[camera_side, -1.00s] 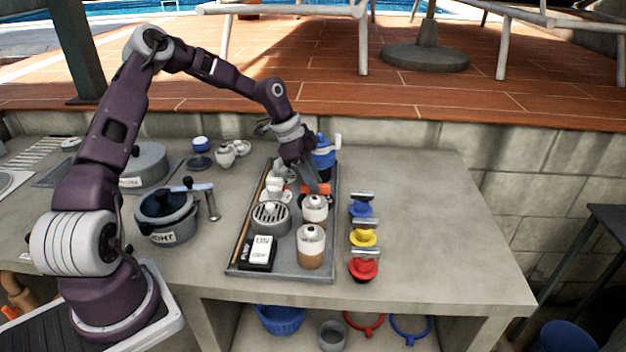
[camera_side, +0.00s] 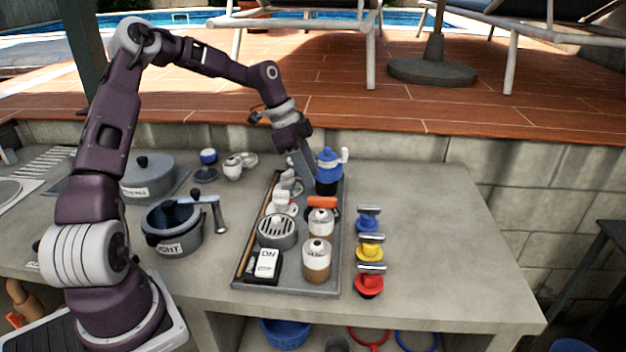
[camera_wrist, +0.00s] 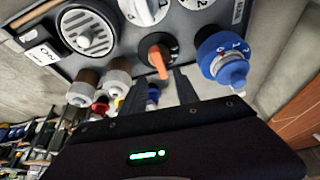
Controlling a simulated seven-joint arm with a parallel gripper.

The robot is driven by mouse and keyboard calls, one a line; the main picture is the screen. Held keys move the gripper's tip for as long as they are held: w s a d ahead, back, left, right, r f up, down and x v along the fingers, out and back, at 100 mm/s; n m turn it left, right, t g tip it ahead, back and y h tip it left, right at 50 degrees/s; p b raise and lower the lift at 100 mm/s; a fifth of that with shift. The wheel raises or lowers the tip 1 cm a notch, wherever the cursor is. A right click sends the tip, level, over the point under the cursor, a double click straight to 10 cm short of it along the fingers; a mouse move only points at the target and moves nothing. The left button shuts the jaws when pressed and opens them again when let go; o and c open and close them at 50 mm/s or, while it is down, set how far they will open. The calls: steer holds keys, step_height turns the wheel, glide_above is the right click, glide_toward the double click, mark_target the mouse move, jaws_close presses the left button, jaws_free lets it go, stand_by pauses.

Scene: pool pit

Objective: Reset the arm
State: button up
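My gripper (camera_side: 306,178) points down over the back part of the grey control tray (camera_side: 334,290), near the blue-topped dial (camera_side: 328,170). In the wrist view my gripper's two fingers (camera_wrist: 158,84) stand apart with nothing between them. The orange-handled knob (camera_side: 321,203) sits in front of the fingers in the side view, apart from them. It also shows in the wrist view (camera_wrist: 158,60), just beyond the gap between the fingers. My arm is bent, reaching from the left over the counter.
White-topped knobs (camera_side: 317,262), a round grille (camera_side: 277,231) and an ON switch (camera_side: 267,263) sit on the tray. Blue, yellow and red plungers (camera_side: 369,286) stand right of it. Pots (camera_side: 172,229) stand left. The counter's right end (camera_side: 440,240) is clear.

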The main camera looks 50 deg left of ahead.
steer(key=s+d+r+n+y, duration=0.45)
steer(key=s+d+r, duration=0.75)
steer(key=s, duration=0.3)
steer(key=s+d+r+n+t, duration=0.1)
steer(key=s+d+n, duration=0.1)
steer(key=s, duration=0.5)
steer(key=s+d+r+n+t+h, duration=0.1)
steer(key=s+d+n, duration=0.1)
steer(key=s, duration=0.6)
steer(key=shift+s+d+n+t, duration=0.25)
steer(key=shift+n+t, duration=0.15)
steer(key=shift+n, duration=0.25)
